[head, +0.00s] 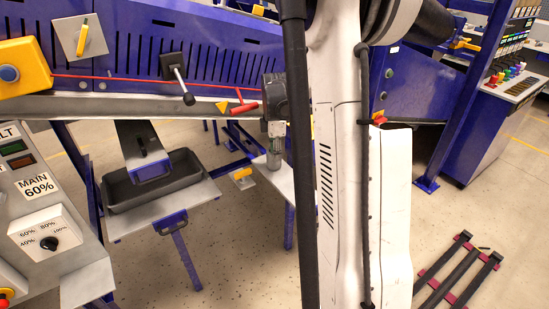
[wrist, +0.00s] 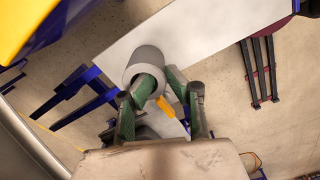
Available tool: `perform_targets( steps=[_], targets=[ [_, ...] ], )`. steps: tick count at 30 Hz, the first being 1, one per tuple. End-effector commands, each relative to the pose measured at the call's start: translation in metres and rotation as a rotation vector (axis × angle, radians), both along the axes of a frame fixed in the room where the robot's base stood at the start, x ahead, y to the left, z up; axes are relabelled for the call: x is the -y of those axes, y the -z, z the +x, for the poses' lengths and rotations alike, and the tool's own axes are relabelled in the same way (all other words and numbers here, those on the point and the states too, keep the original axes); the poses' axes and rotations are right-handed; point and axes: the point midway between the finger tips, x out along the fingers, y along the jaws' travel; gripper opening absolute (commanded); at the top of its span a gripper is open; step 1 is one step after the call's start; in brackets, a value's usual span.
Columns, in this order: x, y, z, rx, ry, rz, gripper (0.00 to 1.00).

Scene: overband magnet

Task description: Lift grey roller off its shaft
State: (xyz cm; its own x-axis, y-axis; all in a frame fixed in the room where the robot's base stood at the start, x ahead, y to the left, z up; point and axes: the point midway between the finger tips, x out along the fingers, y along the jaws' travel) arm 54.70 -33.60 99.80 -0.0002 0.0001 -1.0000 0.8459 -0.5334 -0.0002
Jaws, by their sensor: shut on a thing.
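The grey roller (wrist: 143,62) is a short, pale cylinder with a round end, in the upper middle of the wrist view. My gripper (wrist: 164,78) has green fingers, shut on the roller; one finger crosses its near end, and the exact contact is partly hidden. In the head view my gripper (head: 275,128) points down over a small steel plate, with a grey-green upright shape below it. No shaft can be made out, and I cannot tell whether the roller is still around one.
A steel plate (head: 262,186) lies under my gripper. A black tray (head: 118,192) stands to its left. A red cord (head: 130,79) and a black lever (head: 178,72) run along the blue conveyor frame behind. A dark rack (head: 455,268) lies on the floor at right.

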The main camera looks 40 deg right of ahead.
Motion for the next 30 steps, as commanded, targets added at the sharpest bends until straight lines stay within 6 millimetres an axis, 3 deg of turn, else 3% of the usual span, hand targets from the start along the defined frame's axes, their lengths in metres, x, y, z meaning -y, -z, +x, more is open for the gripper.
perform_targets(
  steps=[30],
  targets=[
    [0.0, -0.071, 0.0, 0.0, 0.0, 0.0, 0.0]
  ],
)
